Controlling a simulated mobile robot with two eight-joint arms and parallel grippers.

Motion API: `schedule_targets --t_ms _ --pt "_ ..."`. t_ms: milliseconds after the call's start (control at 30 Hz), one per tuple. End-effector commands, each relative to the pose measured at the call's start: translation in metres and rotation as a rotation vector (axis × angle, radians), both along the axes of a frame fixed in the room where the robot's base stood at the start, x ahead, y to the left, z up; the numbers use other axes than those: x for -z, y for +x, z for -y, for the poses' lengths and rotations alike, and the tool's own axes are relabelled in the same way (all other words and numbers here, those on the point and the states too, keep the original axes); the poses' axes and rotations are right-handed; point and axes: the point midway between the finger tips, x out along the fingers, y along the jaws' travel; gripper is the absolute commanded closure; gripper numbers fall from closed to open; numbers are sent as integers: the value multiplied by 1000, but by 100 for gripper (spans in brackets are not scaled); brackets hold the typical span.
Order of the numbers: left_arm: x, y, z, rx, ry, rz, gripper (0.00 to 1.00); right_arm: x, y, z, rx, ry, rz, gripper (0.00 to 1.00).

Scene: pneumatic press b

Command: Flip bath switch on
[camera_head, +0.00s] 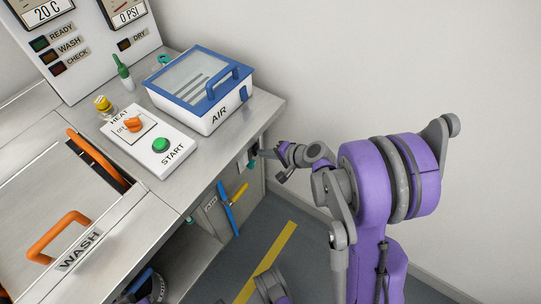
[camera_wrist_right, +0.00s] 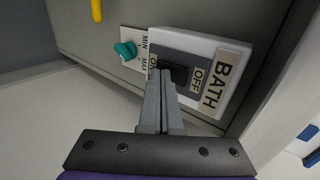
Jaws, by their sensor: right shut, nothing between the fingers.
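The bath switch (camera_wrist_right: 180,74) is a black rocker on a white plate (camera_wrist_right: 215,57) labelled BATH in the right wrist view. OFF is on its right side and ON on its left, partly covered by my fingers. My right gripper (camera_wrist_right: 163,78) is shut and empty, its tips at the rocker's left part, by the ON label. I cannot tell whether they touch it or which way it is tilted. My left gripper is not in view.
A teal knob (camera_wrist_right: 126,50) marked MIN and MAX is just left of the switch. A yellow handle (camera_head: 239,194) and a blue handle (camera_head: 229,208) stick out of the cabinet front. The floor right of the cabinet is open.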

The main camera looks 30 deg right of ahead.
Motion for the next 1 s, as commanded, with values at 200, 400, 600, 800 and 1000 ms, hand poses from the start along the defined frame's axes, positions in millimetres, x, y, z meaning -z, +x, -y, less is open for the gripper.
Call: schedule_targets --t_ms 200,400,600,800,1000 --pt "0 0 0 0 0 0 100 0 0 0 0 0 0 100" --pt "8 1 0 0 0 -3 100 9 8 -3 -1 -1 -1 100" --pt "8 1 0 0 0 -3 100 10 8 -3 -2 -1 0 100" --pt "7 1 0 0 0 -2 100 9 9 -3 -3 0 0 100" --pt "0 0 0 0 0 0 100 -1 9 -4 -2 1 3 100"
